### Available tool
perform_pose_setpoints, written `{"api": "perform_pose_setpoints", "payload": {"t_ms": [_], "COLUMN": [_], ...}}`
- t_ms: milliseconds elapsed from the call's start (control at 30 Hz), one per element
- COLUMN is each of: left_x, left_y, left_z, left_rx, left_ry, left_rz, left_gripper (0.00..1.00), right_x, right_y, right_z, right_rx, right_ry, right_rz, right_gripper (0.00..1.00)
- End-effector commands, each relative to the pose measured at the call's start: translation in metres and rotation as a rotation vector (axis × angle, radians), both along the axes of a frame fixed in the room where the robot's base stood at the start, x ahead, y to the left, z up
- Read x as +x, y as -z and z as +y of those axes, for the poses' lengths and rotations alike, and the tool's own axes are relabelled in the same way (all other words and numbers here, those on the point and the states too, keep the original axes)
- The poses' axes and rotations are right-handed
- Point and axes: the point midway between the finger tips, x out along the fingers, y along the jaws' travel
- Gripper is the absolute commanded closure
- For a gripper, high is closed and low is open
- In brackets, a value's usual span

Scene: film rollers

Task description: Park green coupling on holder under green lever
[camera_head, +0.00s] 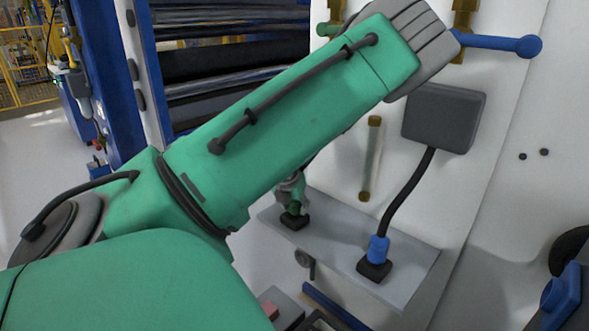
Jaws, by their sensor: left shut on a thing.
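My left gripper (290,184) is small in view, below my green arm, which hides much of it. It is shut on the green coupling (295,208). The coupling is roughly upright at the black holder (295,221) on the left part of the grey shelf (336,245). It appears to meet the holder, but I cannot tell whether it is fully seated. A green end (327,29), apparently of the green lever, shows at the top, left of my arm; the rest is hidden. My right gripper is not in view.
A blue coupling (378,249) stands on another black holder (374,269), with a black hose up to a grey box (444,117). A blue lever (500,43) juts right at the top. A brass-ended tube (371,159) is on the white wall. Dark rollers (228,60) are behind my arm.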

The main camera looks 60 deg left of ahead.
Motion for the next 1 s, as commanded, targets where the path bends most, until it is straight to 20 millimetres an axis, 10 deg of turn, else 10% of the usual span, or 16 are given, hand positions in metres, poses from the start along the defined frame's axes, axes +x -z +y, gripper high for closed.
{"api": "perform_pose_setpoints", "payload": {"t_ms": [33,67,133,567,1000], "left_x": [0.000,0.000,0.000,-0.003,-0.027], "left_y": [0.001,0.001,0.001,-0.009,-0.089], "left_z": [0.000,0.000,0.000,-0.003,-0.023], "left_rx": [0.000,0.001,0.000,0.000,0.002], "left_ry": [0.000,0.000,0.000,0.001,0.001], "left_rz": [0.000,-0.001,0.000,0.000,-0.001], "left_gripper": [1.00,0.60,0.42,0.42,0.42], "right_x": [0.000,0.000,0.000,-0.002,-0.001], "right_y": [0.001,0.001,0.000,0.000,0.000], "right_z": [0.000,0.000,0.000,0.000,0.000], "right_rx": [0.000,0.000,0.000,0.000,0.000], "right_ry": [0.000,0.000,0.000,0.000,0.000], "right_rz": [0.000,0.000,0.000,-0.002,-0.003], "right_gripper": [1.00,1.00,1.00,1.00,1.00]}}
